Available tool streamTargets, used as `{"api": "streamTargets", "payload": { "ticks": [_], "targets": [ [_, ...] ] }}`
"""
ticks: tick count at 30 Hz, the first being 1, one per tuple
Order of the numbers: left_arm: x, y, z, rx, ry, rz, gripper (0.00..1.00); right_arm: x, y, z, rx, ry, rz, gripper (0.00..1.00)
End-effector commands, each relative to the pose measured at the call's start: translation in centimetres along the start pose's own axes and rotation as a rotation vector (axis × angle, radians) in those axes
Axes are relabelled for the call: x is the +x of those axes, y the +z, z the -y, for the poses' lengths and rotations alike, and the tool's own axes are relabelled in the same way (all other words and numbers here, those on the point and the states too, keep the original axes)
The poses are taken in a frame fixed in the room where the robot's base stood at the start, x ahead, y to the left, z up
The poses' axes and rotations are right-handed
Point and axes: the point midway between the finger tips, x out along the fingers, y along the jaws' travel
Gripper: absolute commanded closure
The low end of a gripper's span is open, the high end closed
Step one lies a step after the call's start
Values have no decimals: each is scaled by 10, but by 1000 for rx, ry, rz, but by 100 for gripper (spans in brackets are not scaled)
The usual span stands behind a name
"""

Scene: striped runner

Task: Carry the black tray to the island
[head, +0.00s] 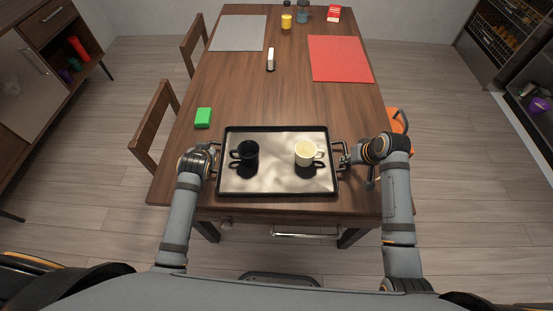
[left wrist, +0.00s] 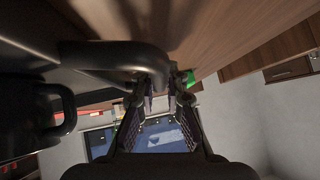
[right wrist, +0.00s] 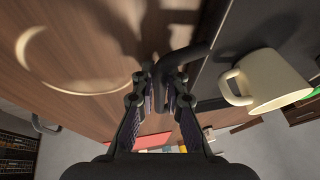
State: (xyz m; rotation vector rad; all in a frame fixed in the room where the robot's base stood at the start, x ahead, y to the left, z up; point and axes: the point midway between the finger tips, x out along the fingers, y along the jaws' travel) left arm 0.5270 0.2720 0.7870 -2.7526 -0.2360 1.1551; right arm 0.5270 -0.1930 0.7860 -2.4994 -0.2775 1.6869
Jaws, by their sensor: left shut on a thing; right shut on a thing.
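The black tray (head: 278,188) is level over the near end of the wooden table (head: 290,90); I cannot tell whether it touches the wood. A black mug (head: 248,152) stands on its left half and a cream mug (head: 305,151) on its right half, both upright. My left gripper (head: 213,157) is shut on the tray's left handle, which also shows in the left wrist view (left wrist: 120,57). My right gripper (head: 345,157) is shut on the right handle, seen in the right wrist view (right wrist: 185,60). I cannot identify an island in these views.
A green block (head: 203,117) lies just beyond the tray's left corner. A grey mat (head: 238,32), a red mat (head: 340,58) and small items are farther up the table. Wooden chairs (head: 155,125) stand left, an orange chair (head: 398,118) right. Floor is clear on both sides.

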Motion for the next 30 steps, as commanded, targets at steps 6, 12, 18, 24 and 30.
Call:
{"api": "streamTargets", "payload": {
  "ticks": [6, 12, 18, 24, 30],
  "targets": [
    [0, 0, 0, 0, 0, 0, 100, 0, 0, 0, 0, 0, 0, 100],
    [-5, -5, 1, 0, 0, -3, 100, -6, -3, 1, -1, 0, -2, 100],
    [-20, -21, 6, 0, 0, -3, 100, -26, -12, 6, -1, 0, -3, 100],
    [-35, -36, 10, 0, 0, -2, 100, -46, -20, 10, 0, 0, -2, 100],
    [-36, -36, 10, 0, 0, -2, 100, -46, -20, 10, 0, 0, -2, 100]
  ]
}}
